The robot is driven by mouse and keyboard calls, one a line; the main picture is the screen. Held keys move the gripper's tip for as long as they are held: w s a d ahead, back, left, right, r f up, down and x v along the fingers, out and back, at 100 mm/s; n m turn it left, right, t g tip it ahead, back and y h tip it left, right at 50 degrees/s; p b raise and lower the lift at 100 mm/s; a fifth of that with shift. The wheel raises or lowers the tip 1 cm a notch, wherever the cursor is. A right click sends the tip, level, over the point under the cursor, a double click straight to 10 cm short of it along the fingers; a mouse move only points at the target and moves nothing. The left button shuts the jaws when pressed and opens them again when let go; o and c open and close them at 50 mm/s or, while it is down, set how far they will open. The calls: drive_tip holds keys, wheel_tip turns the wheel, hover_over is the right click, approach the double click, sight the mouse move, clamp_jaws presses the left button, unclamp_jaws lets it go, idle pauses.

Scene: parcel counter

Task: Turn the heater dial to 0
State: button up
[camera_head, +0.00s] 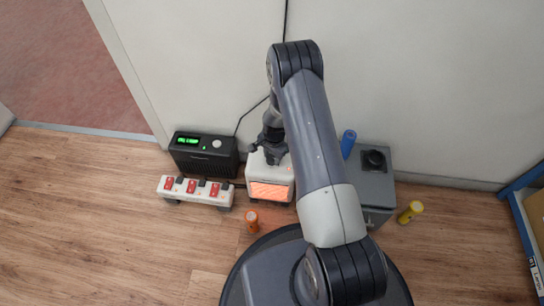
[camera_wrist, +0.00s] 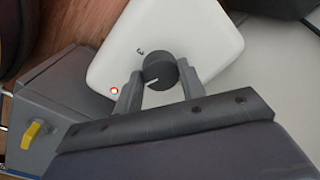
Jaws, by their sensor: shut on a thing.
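The heater (camera_head: 270,190) is a small white box on the floor against the wall, with an orange glowing front. In the wrist view, its white top (camera_wrist: 205,40) carries a dark round dial (camera_wrist: 158,66) with a white pointer line toward the lower part of the picture. A numeral that looks like 3 is printed beside the dial, and a red lamp (camera_wrist: 114,91) is lit. My gripper (camera_wrist: 160,78) is shut on the dial, one finger on each side. Other markings are hidden or out of view. In the head view my gripper (camera_head: 268,150) is over the heater's top.
A black box with a green display (camera_head: 205,152) and a power strip with red switches (camera_head: 195,190) stand left of the heater. An orange cylinder (camera_head: 252,221) stands in front. A grey box (camera_head: 374,186), blue cylinder (camera_head: 348,142) and yellow cylinder (camera_head: 411,211) are at right.

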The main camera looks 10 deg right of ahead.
drive_tip(key=n+b, duration=0.1)
drive_tip(key=n, duration=0.4)
drive_tip(key=shift+b, duration=0.4)
drive_tip(key=n+b, duration=0.1)
drive_tip(key=n, duration=0.4)
drive_tip(key=shift+d+n, duration=0.1)
drive_tip(key=shift+n, duration=0.3)
drive_tip(key=n+b, duration=0.1)
drive_tip(key=n, duration=0.4)
drive_tip(key=shift+w+g, duration=0.1)
drive_tip(key=shift+g, duration=0.2)
drive_tip(key=n, duration=0.6)
drive_tip(key=shift+b, duration=0.4)
drive_tip(key=o, duration=1)
